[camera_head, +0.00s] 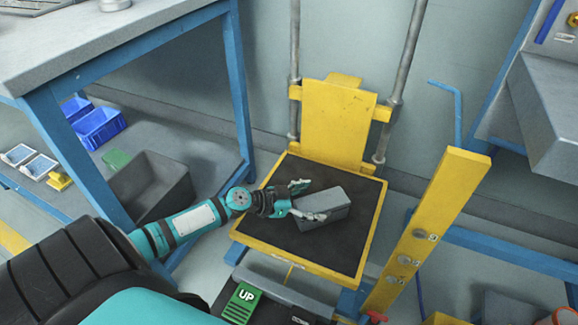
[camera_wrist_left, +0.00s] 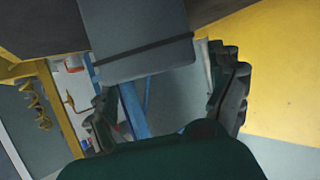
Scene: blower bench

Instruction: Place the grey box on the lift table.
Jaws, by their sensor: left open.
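The grey box (camera_head: 325,205) appears to rest on the dark top of the yellow lift table (camera_head: 352,245), near its middle. My left gripper (camera_head: 311,201) comes in from the left and is open, with its fingers at the box's left end. One finger lies close to the near top edge of the box; I cannot tell whether it touches. In the left wrist view the grey box (camera_wrist_left: 145,50), with a dark band, lies just beyond the spread fingers (camera_wrist_left: 168,98). My right gripper is not in view.
A blue-framed workbench (camera_head: 130,50) stands at the left, with a dark grey bin (camera_head: 150,190) and blue bins (camera_head: 98,127) beneath. A yellow post (camera_head: 425,230) rises right of the lift table. A green UP pedal (camera_head: 241,303) is in front.

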